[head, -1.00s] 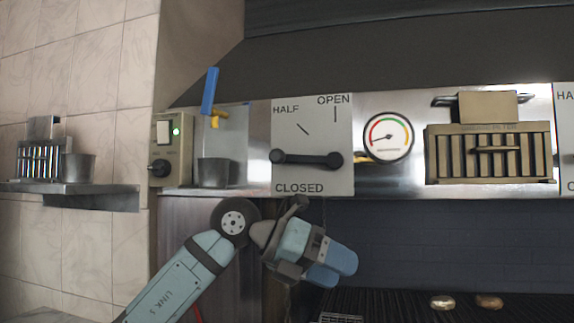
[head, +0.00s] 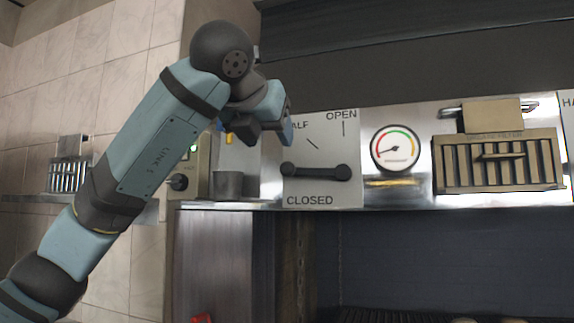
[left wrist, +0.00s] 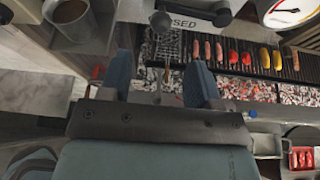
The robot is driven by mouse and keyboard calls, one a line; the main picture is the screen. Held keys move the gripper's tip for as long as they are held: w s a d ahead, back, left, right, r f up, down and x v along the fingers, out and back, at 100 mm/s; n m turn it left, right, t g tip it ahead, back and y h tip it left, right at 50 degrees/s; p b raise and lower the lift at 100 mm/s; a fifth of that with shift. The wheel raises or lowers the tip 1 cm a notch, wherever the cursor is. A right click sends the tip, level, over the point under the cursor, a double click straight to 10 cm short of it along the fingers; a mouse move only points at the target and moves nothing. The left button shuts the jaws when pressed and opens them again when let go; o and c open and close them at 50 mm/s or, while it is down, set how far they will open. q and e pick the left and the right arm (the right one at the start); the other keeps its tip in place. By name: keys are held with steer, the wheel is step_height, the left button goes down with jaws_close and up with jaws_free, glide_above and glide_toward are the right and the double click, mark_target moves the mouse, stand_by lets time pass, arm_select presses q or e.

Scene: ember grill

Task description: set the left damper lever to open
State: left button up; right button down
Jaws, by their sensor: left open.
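The left damper lever (head: 316,173) is a dark bar with round ends on a white plate (head: 325,195) marked HALF, OPEN and CLOSED. It lies horizontal, its free end to the left, just above the CLOSED label. Its dark ends also show at the top of the left wrist view (left wrist: 161,22). My left gripper (head: 268,132) is up and left of the lever, in front of the plate's left edge, covering part of the HALF label. Its two blue fingers (left wrist: 162,78) are apart with nothing held between them. My right gripper is not in view.
A round gauge (head: 395,149) and a grease filter (head: 498,162) are to the right of the plate. A metal cup (head: 228,184) stands on the ledge at left. Below is the grill (left wrist: 262,62) with several pieces of food and coals.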

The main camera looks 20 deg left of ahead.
mark_target(286, 164)
arm_select(q)
steer(key=p+x, duration=0.1)
steer(key=x, duration=0.9)
steer(key=shift+w+f, duration=0.15)
jaws_close()
